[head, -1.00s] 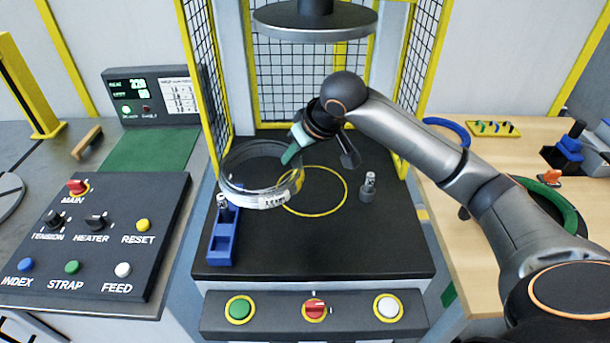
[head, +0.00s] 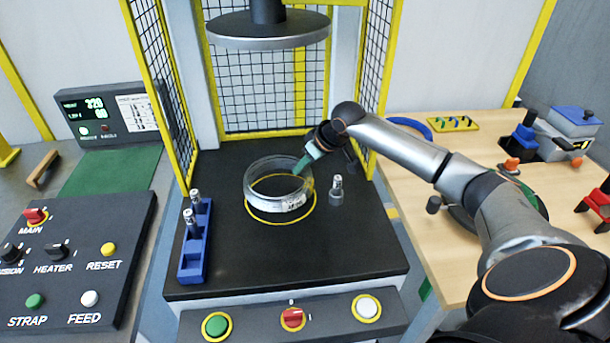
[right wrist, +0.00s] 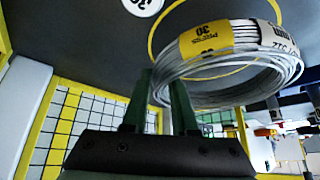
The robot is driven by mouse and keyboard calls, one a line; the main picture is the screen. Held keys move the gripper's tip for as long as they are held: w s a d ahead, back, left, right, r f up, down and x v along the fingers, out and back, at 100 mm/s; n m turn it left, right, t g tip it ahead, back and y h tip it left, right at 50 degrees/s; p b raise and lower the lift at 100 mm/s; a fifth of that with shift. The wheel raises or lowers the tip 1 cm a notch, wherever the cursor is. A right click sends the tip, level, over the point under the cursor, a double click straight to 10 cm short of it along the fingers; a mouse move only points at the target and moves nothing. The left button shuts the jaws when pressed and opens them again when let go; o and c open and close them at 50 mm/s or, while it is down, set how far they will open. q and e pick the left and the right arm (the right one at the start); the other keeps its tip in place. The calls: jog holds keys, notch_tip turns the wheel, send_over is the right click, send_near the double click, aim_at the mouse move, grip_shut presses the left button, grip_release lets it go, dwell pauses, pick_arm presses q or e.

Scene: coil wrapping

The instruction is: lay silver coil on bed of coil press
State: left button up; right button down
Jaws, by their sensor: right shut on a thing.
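The silver coil (head: 262,201) is a ring of wire with a white label, over the middle of the black press bed (head: 330,250). It overlaps the yellow circle (head: 281,223) marked there, shifted slightly towards the back in the head view. My right gripper (head: 299,168) is shut on the coil's back right side. In the right wrist view, the gripper's green fingers (right wrist: 164,80) are at the wall of the coil (right wrist: 245,93), which also has a yellow label. I cannot tell whether the coil touches the bed or hangs just above it. My left gripper is not in view.
The round press plate (head: 268,30) hangs above the bed. A blue holder (head: 194,262) with metal pegs stands left, and a small metal post (head: 337,192) stands right. Yellow-framed mesh guards (head: 160,85) flank the bed. Buttons (head: 216,326) line the front.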

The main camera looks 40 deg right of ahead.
jog(key=f, duration=0.3)
jog(key=shift+w+d+f, duration=0.1)
jog(key=shift+d, duration=0.1)
jog(key=c, duration=1.2)
grip_release()
jog(key=shift+f, duration=0.15)
jog(key=o, duration=0.5)
jog(key=a+v, duration=0.1)
jog(key=v, duration=1.1)
jog(key=shift+d, duration=0.45)
